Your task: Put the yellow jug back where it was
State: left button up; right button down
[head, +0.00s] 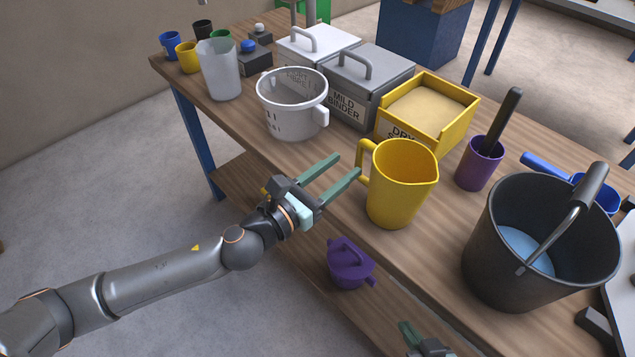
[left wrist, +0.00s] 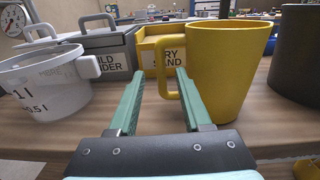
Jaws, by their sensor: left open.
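The yellow jug (head: 405,188) stands upright on the wooden bench near its front edge, its handle facing left. It also shows in the left wrist view (left wrist: 222,75). My left gripper (head: 347,166) is open and empty, just left of the jug at the front edge. In the left wrist view its two green fingers (left wrist: 160,72) point forward, with the handle beyond and between their tips; I see no grip on it. My right gripper (head: 424,338) is only partly in view at the bottom edge, and its opening is hidden.
A white jug (head: 291,112) stands left of the yellow one. A yellow sand box (head: 425,120) is behind it, a purple cup (head: 478,165) and a black bucket (head: 500,245) to its right. A purple jug (head: 350,265) is on the lower shelf.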

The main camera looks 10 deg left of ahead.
pick_arm(q)
jog(key=v, duration=0.6)
jog(key=s+a+f+m+g+y, duration=0.2)
jog(key=s+f+m, duration=0.2)
jog(key=f+m, duration=0.4)
jog(key=s+a+f+m+g+y, duration=0.2)
jog(key=s+f+m, duration=0.3)
jog(key=m, duration=0.8)
jog(key=s+a+f+m+g+y, duration=0.1)
jog(key=s+a+f+m+y, duration=0.1)
jog(key=f+m, duration=0.8)
jog(key=shift+s+f+m+g+y, duration=0.4)
jog(key=shift+s+f+y, duration=0.2)
jog(key=shift+s+f, duration=0.4)
jog(key=shift+s+r, duration=0.1)
jog(key=shift+r, duration=0.05)
